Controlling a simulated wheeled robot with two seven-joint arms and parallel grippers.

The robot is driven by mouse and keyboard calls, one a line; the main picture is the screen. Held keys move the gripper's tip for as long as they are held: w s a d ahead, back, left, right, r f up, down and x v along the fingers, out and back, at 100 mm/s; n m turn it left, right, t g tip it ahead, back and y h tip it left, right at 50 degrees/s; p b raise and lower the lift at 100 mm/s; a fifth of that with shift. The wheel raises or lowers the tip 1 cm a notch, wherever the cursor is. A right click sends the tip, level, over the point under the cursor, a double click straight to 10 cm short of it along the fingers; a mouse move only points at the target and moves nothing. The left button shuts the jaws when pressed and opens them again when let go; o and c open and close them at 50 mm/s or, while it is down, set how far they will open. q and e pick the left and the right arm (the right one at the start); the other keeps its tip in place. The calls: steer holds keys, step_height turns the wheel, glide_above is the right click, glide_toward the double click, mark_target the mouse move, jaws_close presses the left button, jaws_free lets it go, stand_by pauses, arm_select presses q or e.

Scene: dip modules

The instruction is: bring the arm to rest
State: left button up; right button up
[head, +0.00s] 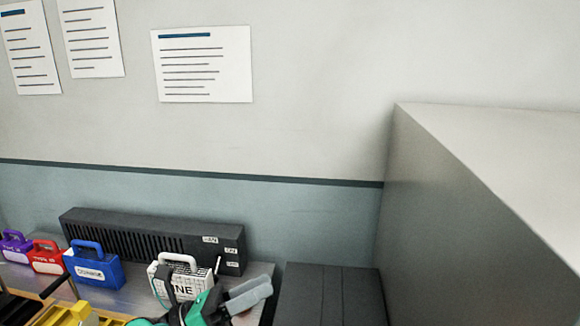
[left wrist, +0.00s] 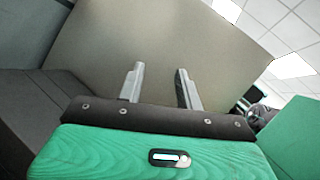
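My left gripper (head: 247,293) shows at the bottom of the head view, with a green and black body and grey fingers pointing right and up. In the left wrist view its two fingers (left wrist: 158,80) stand apart with nothing between them, so it is open and empty. In the head view it is in front of and to the right of a white module (head: 192,281) with a handle, and partly covers it. I cannot tell whether they touch. My right gripper is not in view.
Blue (head: 92,268), red (head: 48,258) and purple (head: 15,246) modules stand along a metal bench (head: 258,279). A black slotted rack (head: 150,238) is behind them. A dark box (head: 328,293) and a large grey cabinet (head: 470,230) stand to the right. Yellow parts (head: 65,316) show lower left.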

arm_select(q)
steer(key=w+a+f+n+t+y, duration=0.1)
steer(key=w+a+n+t+y, duration=0.1)
steer(key=a+n+t+y, duration=0.65)
steer(key=w+a+f+n+t+y, duration=0.15)
steer(key=n+t+y, duration=0.35)
steer(key=n, duration=0.9)
steer(key=s+a+f+n+g+y, duration=0.2)
steer(key=a+f+n+g+y, duration=0.15)
steer(key=f+n, duration=0.4)
steer(key=s+a+f+n+g+y, duration=0.2)
steer(key=a+f+n+y, duration=0.3)
steer(key=f+n, duration=0.3)
steer(key=s+d+f+n+g+h, duration=0.15)
steer(key=s+f+n+g, duration=0.25)
steer(key=s+f+g, duration=1.05)
steer(key=s+f+t, duration=0.1)
steer(key=s+f, duration=0.2)
steer(key=f, duration=1.4)
steer(key=s+f+t, duration=0.1)
steer(key=s+f, duration=0.3)
steer(key=f, duration=1.2)
steer(key=s+a+f, duration=0.1)
steer(key=s+f, duration=0.8)
steer(key=s+a+f+g, duration=0.1)
steer(key=s+a+f, duration=0.1)
steer(key=s+f, duration=0.7)
steer(key=shift+s+a+f, duration=0.2)
steer(key=shift+a+f, duration=0.1)
steer(key=shift+f, duration=0.05)
